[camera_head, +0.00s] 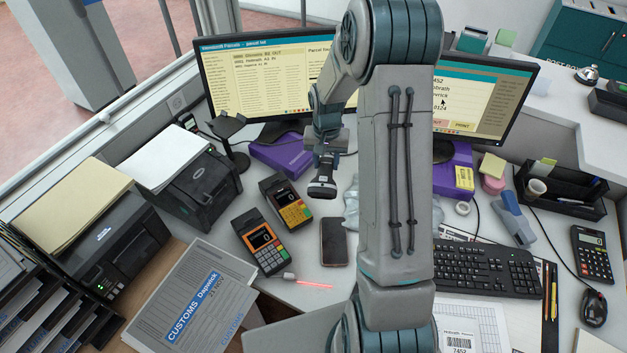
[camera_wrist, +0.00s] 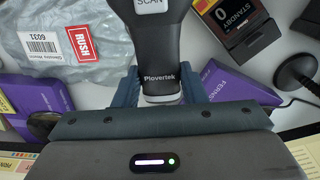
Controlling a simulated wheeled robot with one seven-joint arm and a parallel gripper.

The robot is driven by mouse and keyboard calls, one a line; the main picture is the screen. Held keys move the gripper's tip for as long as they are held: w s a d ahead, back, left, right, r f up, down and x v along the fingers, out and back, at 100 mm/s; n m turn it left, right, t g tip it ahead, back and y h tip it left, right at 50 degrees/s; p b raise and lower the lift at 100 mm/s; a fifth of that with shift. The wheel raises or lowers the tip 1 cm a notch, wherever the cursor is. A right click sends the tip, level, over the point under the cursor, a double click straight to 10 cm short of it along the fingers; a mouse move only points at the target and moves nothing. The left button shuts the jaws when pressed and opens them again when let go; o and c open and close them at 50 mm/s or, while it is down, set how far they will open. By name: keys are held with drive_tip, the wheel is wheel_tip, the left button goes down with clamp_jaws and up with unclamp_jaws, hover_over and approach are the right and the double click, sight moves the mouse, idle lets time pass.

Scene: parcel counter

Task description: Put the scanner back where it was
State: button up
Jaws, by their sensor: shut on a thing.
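The scanner (camera_head: 321,184) is a dark hand-held unit with a white label, hanging head-down below my gripper (camera_head: 327,150) above the counter. In the wrist view, the scanner (camera_wrist: 153,45) shows "SCAN" and "Plovertek", and its handle sits between the two fingers of my gripper (camera_wrist: 161,88). My gripper is shut on that handle. A black stand (camera_head: 230,128) with a round base and an angled top rises left of the scanner, in front of the left monitor; its top looks empty. Its base also seems to show at the right of the wrist view (camera_wrist: 299,68).
Two card terminals (camera_head: 262,243) (camera_head: 286,203) and a phone (camera_head: 334,242) lie below the scanner. A purple box (camera_head: 282,150) is beside the stand. Printers (camera_head: 195,187) stand left, monitors (camera_head: 250,75) behind. A grey parcel bag (camera_wrist: 75,45) lies near the scanner. A red light line (camera_head: 314,284) shows on the counter.

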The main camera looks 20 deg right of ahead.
drive_tip(key=w+d+r+m+b, duration=0.25)
drive_tip(key=d+m+b, duration=0.45)
drive_tip(key=d, duration=0.6)
drive_tip(key=shift+m, duration=0.7)
drive_tip(key=w+a+f+p, duration=0.1)
drive_tip(key=w+a+f, duration=0.1)
drive_tip(key=w+f, duration=0.1)
drive_tip(key=w+a+f+p, duration=0.2)
drive_tip(key=a+f, duration=0.1)
drive_tip(key=f, duration=0.1)
drive_tip(key=w+a+f+p, duration=0.1)
drive_tip(key=w+a+f, duration=0.1)
drive_tip(key=w+f, duration=0.1)
drive_tip(key=shift+w+a+f+p, duration=0.15)
drive_tip(key=shift+w+a+f, duration=0.05)
drive_tip(key=shift+f, duration=0.2)
drive_tip(key=shift+w+a+f+p, duration=0.15)
drive_tip(key=shift+a+f, duration=0.05)
drive_tip(key=shift+f, duration=0.2)
drive_tip(key=shift+f, duration=0.1)
drive_tip(key=shift+f+b, duration=0.55)
drive_tip(key=shift+b, duration=0.05)
